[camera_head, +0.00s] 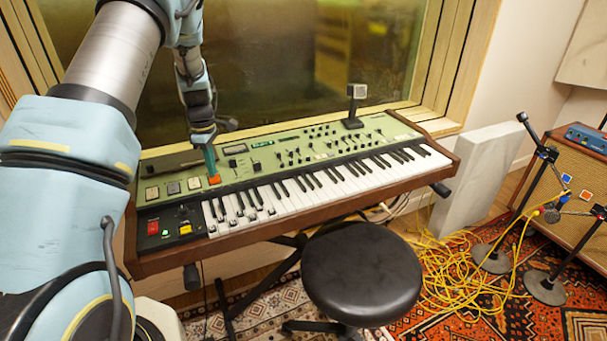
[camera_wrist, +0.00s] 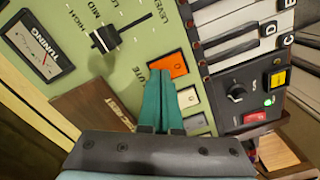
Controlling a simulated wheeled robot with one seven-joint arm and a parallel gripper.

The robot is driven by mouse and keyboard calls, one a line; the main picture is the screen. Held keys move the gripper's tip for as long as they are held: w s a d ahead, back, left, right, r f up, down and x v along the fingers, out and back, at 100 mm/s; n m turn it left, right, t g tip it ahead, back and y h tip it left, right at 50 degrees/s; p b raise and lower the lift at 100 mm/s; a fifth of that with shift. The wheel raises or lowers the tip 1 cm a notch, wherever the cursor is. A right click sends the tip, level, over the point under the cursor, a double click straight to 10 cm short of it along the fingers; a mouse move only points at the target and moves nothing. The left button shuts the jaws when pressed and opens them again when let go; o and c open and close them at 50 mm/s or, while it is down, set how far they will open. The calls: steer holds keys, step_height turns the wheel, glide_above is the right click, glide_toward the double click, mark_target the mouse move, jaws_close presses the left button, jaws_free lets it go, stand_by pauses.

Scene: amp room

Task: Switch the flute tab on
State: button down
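The flute tab is an orange rocker (camera_wrist: 167,64) on the green panel, with the end of a label reading "UTE" beside it in the wrist view. It also shows in the head view (camera_head: 215,181) at the right end of a row of tabs. My gripper (camera_wrist: 161,74) has its teal fingers side by side, shut with nothing between them. The fingertips are at the near edge of the orange tab; I cannot tell whether they touch it. In the head view my gripper (camera_head: 211,172) points down just above the tab. The tab's on or off state is unclear.
Pale tabs (camera_wrist: 188,97) sit beside the orange one. A slider (camera_wrist: 104,39) and a tuning meter (camera_wrist: 38,50) lie on the panel. The keys (camera_head: 330,180) run along the front. A black stool (camera_head: 362,270) stands before the keyboard; yellow cables (camera_head: 450,275) lie on the floor.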

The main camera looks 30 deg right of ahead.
steer(key=shift+r+p, duration=2.55)
steer(key=shift+r, duration=0.95)
steer(key=shift+a, duration=0.1)
steer(key=s+a+r+m, duration=0.4)
steer(key=s+a, duration=0.2)
steer(key=s, duration=0.2)
steer(key=s+a+r+m+t, duration=0.1)
steer(key=s+a+r+m, duration=0.3)
steer(key=s, duration=0.5)
steer(key=s+a+r+m, duration=0.4)
steer(key=s+a, duration=0.4)
steer(key=shift+s+m+t, duration=0.15)
steer(key=shift+m+t, duration=0.15)
